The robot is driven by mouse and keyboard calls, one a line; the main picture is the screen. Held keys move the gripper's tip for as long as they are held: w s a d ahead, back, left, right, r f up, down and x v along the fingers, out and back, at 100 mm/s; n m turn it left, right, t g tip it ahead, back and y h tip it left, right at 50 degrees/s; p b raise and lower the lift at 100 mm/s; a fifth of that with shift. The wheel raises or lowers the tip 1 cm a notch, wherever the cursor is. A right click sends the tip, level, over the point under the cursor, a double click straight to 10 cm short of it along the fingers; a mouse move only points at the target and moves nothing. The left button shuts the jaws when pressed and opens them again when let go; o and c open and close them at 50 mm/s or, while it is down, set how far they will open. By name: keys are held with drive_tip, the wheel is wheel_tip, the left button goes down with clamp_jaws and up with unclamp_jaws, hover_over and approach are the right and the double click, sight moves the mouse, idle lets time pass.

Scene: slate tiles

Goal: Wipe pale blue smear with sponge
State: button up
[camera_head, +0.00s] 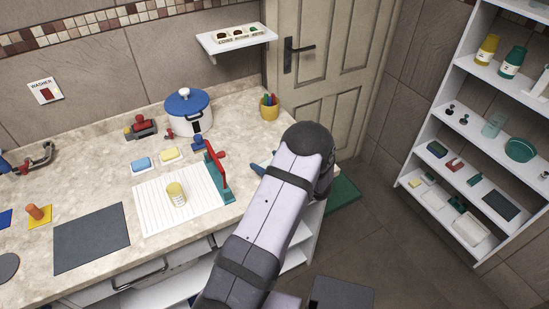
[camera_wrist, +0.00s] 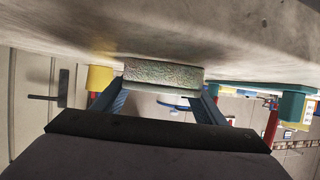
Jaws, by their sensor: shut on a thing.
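My gripper (camera_wrist: 163,88) is shut on a sponge (camera_wrist: 164,74) with a rough grey-green face, held between its blue fingers. The wrist view is upside down, with the worktop (camera_wrist: 220,35) along its top. The sponge is close against the worktop there; I cannot tell whether it touches. In the head view my arm hides the sponge, and only a blue finger of my gripper (camera_head: 259,167) shows, at the right end of the worktop (camera_head: 105,175). I cannot make out the pale blue smear in either view.
A red and teal frame-like tool (camera_head: 216,172) stands left of my gripper. A yellow pen cup (camera_head: 269,107) and a white pot with a blue lid (camera_head: 188,112) stand behind.

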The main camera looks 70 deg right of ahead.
sight(257, 178)
drive_tip(key=shift+w+a, duration=1.95)
drive_tip(key=shift+a, duration=0.05)
drive_tip(key=shift+s+d+f+b, duration=0.1)
drive_tip(key=shift+s+d+b, duration=0.55)
drive_tip(key=shift+s+d, duration=2.9)
drive_tip(key=shift+s, duration=0.15)
drive_tip(key=shift+s+a, duration=0.5)
drive_tip(key=shift+a, duration=0.1)
drive_tip(key=shift+a+p, duration=0.4)
drive_tip(key=shift+a, duration=0.2)
drive_tip(key=shift+w+a+p, duration=0.8)
drive_tip(key=shift+w+a, duration=2.4)
drive_tip(key=shift+w, duration=0.1)
drive_tip(key=shift+s+d+b, duration=0.55)
drive_tip(key=shift+s+d, duration=3.05)
wheel_tip(257, 178, up, 8)
drive_tip(key=p, duration=0.5)
drive_tip(key=shift+w+a+p, duration=0.1)
drive_tip(key=shift+p, duration=0.25)
